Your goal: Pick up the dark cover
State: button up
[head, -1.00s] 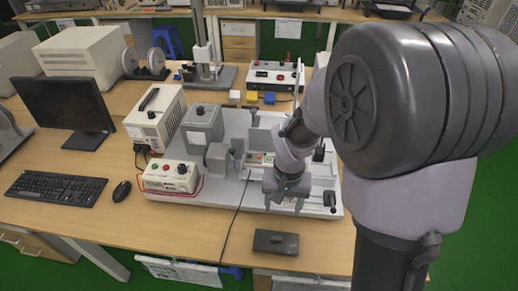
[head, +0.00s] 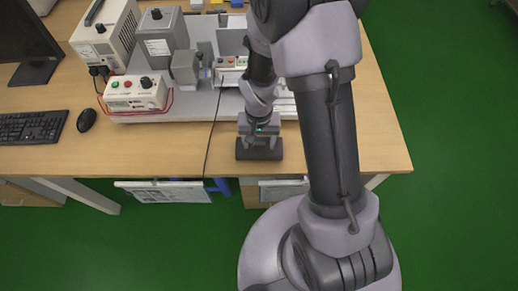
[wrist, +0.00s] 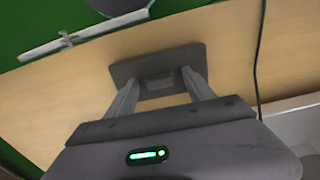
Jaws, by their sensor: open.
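The dark cover (head: 259,154) is a small, dark grey, flat rectangular piece with a raised middle. It lies on the wooden table near the front edge. My gripper (head: 259,141) is above it in the head view and hides its back part. In the wrist view the cover (wrist: 152,66) lies beyond the two grey fingers, and my gripper (wrist: 160,82) is open with the fingers apart and nothing held between them. The fingertips overlap the cover's near part in the picture; I cannot tell whether they touch it.
The white platform (head: 160,116) with grey devices and a control box (head: 136,92) stands behind the cover. A black cable (head: 210,135) runs down the table left of the cover. A mouse (head: 87,120) and keyboard (head: 30,127) lie further left. Bare tabletop (head: 355,135) is to the right.

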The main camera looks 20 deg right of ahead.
jog(key=shift+r, duration=0.1)
grip_shut()
jog(key=shift+r, duration=0.1)
